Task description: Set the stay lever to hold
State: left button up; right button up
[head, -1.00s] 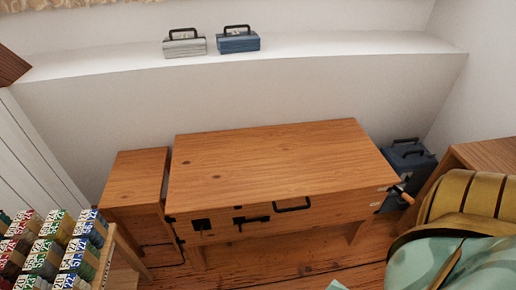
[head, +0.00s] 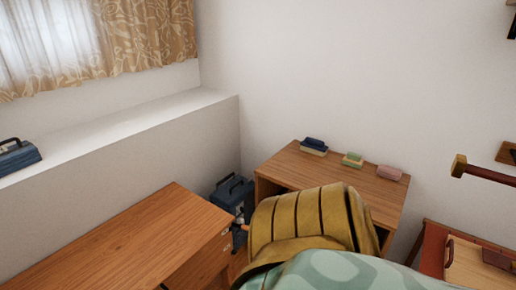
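The stay lever cannot be made out for certain. A wooden chest or desk (head: 130,240) fills the lower left of the head view, cut off by the frame. Small metal fittings (head: 226,233) show at its right end, too small to read, and their setting cannot be told. Neither of my grippers is in view.
A yellow-brown ribbed bolster (head: 310,218) and green patterned cover (head: 350,272) stand close in front. Behind is a wooden cabinet (head: 330,164) with several small coloured blocks. Blue toolboxes (head: 232,195) sit in the corner. A dark red bar (head: 490,174) juts in at right.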

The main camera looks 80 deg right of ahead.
aim_at(243, 227)
jog(key=z, duration=2.2)
